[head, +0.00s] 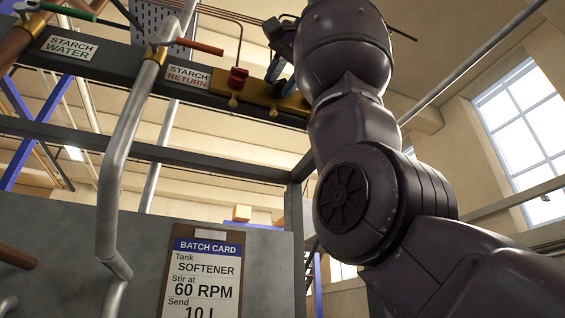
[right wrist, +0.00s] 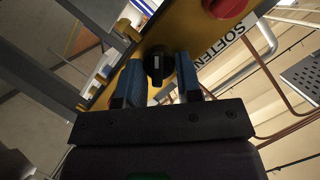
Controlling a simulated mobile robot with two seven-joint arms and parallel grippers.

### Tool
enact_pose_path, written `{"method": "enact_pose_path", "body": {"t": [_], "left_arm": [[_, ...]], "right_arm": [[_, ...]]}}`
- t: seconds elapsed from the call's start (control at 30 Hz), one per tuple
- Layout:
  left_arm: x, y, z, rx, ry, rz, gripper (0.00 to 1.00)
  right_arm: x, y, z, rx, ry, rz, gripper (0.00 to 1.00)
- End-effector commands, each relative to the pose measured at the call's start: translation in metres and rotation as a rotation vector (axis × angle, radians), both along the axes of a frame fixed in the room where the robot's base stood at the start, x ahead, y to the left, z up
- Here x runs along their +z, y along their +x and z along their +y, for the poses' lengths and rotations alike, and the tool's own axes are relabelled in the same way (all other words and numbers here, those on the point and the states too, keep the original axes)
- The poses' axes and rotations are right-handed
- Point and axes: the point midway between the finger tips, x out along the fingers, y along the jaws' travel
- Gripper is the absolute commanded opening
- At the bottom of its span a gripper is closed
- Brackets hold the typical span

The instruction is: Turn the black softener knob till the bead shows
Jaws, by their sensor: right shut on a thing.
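The black softener knob (right wrist: 157,66) shows in the right wrist view on a yellow panel, with a pale mark on its face. My right gripper (right wrist: 159,72) is shut on it, one blue finger on each side. In the head view my right gripper (head: 281,72) is at the yellow panel (head: 256,98), high up, and the black knob is hidden there. I cannot make out a bead in either view. My left gripper is not in view.
A red knob (head: 237,77) sits on the same panel, left of my gripper; a white label (right wrist: 218,44) reading "SOFTEN" shows in the wrist view. A grey pipe (head: 122,165) and a batch card (head: 201,275) stand lower left. Copper pipes run behind the panel.

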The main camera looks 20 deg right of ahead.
Motion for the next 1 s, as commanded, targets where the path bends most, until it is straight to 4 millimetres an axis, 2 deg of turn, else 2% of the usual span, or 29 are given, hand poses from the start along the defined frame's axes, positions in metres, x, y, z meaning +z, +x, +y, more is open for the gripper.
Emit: {"method": "enact_pose_path", "body": {"t": [0.17,0.2,0.33,0.37,0.73,1.0], "left_arm": [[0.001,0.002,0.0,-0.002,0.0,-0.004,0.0],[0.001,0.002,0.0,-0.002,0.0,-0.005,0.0],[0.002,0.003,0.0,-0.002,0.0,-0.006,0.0],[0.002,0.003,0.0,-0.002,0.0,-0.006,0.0],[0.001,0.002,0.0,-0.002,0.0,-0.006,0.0],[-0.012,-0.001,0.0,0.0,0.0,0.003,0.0]], "right_arm": [[-0.002,0.001,0.001,0.0,-0.003,0.007,0.09],[-0.002,0.001,0.001,0.0,-0.004,0.006,0.36],[-0.001,0.001,0.001,0.0,-0.003,0.005,0.55],[-0.001,0.001,0.0,0.0,-0.003,0.004,0.58],[0.002,-0.006,-0.001,0.0,-0.002,0.0,0.58],[0.011,-0.041,-0.009,-0.001,-0.002,-0.001,0.58]]}}
